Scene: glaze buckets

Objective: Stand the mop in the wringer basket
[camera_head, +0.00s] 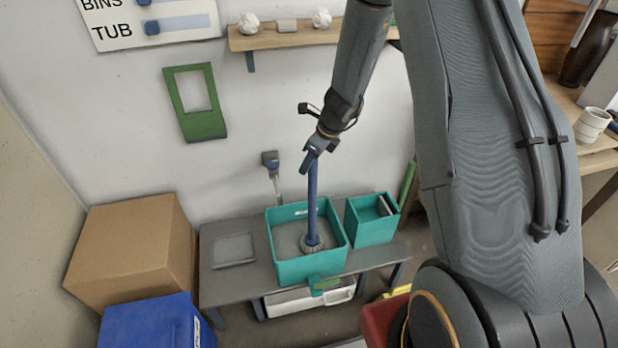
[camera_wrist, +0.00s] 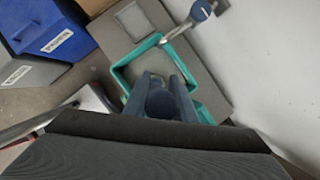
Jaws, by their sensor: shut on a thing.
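The mop has a blue handle (camera_head: 312,198) and a grey stringy head (camera_head: 312,243). It stands nearly upright with its head inside the large teal tub (camera_head: 311,271) on a low grey bench. My gripper (camera_head: 316,157) is shut on the top of the handle, above the tub. In the wrist view my gripper (camera_wrist: 161,88) has the dark blue handle end (camera_wrist: 161,103) between its fingers, with the teal tub (camera_wrist: 122,75) below. A smaller teal box (camera_head: 372,231) stands just right of the tub and may be the wringer basket; I cannot tell for sure.
A grey tray (camera_head: 234,250) lies on the bench left of the tub. A blue-grey tool (camera_head: 271,162) is on the wall behind. A cardboard box (camera_head: 130,245) and a blue bin (camera_head: 150,325) stand at left. A shelf (camera_head: 290,37) is above.

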